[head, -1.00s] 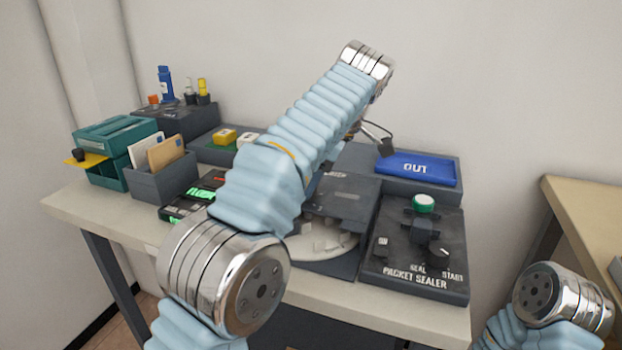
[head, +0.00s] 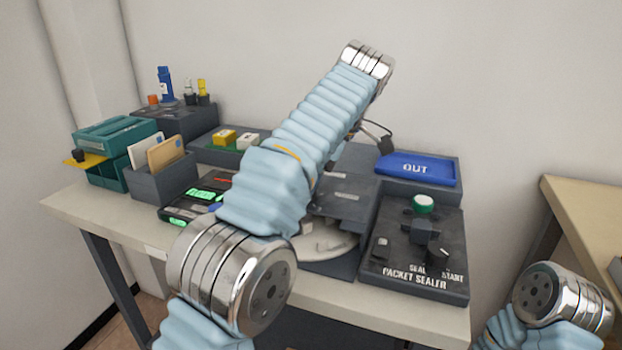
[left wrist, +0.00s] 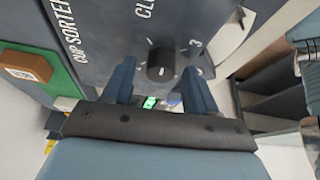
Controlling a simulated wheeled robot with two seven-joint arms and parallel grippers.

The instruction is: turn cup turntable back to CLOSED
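The cup sorter (head: 345,200) is a dark grey unit on the table, partly hidden by my left arm in the head view. Its pale round turntable (head: 325,243) shows below the dark top. In the left wrist view, the panel lettered CUP SORTER (left wrist: 95,25) carries a dark round knob (left wrist: 160,65), with tick marks, a 3 and a cut-off "CL" label around it. My left gripper (left wrist: 158,70) is open, its two fingers on either side of the knob; I cannot tell whether they touch it. My right gripper is out of view.
The packet sealer (head: 415,255) and blue OUT tray (head: 415,168) stand right of the sorter. A device with green displays (head: 200,195), an envelope holder (head: 160,180) and a teal organizer (head: 115,145) are at left. Another table (head: 590,220) stands at far right.

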